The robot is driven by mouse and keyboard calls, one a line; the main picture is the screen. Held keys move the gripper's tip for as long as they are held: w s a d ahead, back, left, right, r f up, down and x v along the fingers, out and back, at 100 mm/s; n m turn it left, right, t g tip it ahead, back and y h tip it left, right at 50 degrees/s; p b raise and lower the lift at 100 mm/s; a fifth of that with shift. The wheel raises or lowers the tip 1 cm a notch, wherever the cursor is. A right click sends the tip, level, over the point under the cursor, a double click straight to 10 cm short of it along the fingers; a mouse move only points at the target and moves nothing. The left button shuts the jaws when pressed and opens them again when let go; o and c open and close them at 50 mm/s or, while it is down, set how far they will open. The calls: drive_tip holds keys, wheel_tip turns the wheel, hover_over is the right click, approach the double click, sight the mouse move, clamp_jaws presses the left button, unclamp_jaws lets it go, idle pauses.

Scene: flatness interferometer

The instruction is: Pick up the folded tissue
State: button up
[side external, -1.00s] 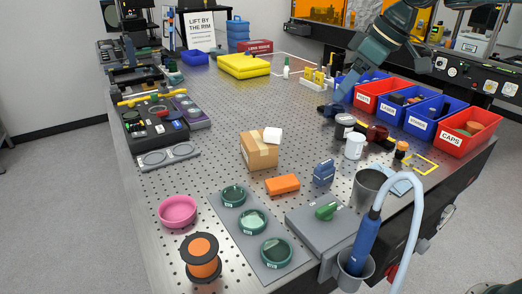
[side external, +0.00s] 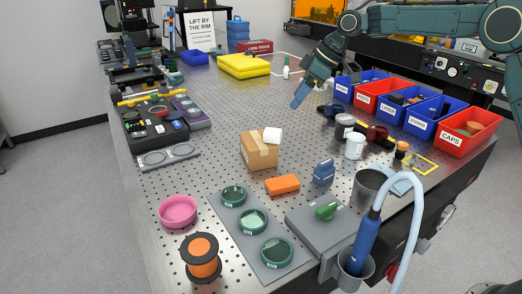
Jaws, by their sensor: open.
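A small white piece (side external: 272,134) rests on the top right of a cardboard box (side external: 259,151), mid-table; it may be the folded tissue, but it is too small to be sure. A flat pale blue piece (side external: 402,186) lies beside the grey cup (side external: 368,184), partly behind the hose, and could also be a folded tissue or cloth. My gripper (side external: 298,101) hangs above the table behind the box, well apart from both pieces. Its blue fingers point down and left, open and with nothing visible between them.
Red and blue bins (side external: 430,112) line the right edge. An orange block (side external: 282,184), a blue block (side external: 324,172) and a white jar (side external: 354,146) stand near the box. A yellow folded stack (side external: 244,66) lies at the back.

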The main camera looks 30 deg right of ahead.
sight(273, 130)
drive_tip(key=shift+f, duration=0.1)
drive_tip(key=shift+x, duration=4.25)
drive_tip(key=shift+x, duration=2.6)
drive_tip(key=shift+w, duration=0.1)
drive_tip(key=c, duration=1.1)
drive_tip(key=shift+r, duration=5.1)
